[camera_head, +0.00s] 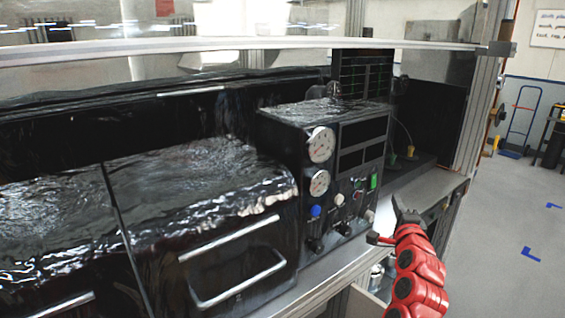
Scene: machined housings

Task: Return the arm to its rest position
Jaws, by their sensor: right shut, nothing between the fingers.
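My right arm, red with dark joints, comes in at the lower right and reaches up in front of the bench edge. My right gripper (403,208), dark and small in the picture, is at the arm's upper end, to the right of the control panel's knobs. It is shut and I see nothing held in it. It appears apart from the panel, but the exact gap is hard to judge. My left arm and gripper are not in view.
A black control box (361,160) with gauges and knobs stands on the metal bench (330,268). Left of it is a dark glossy cabinet (228,262) with handles. A metal rail (230,43) crosses above. Open grey floor (500,235) lies right; a blue hand truck (522,120) stands behind.

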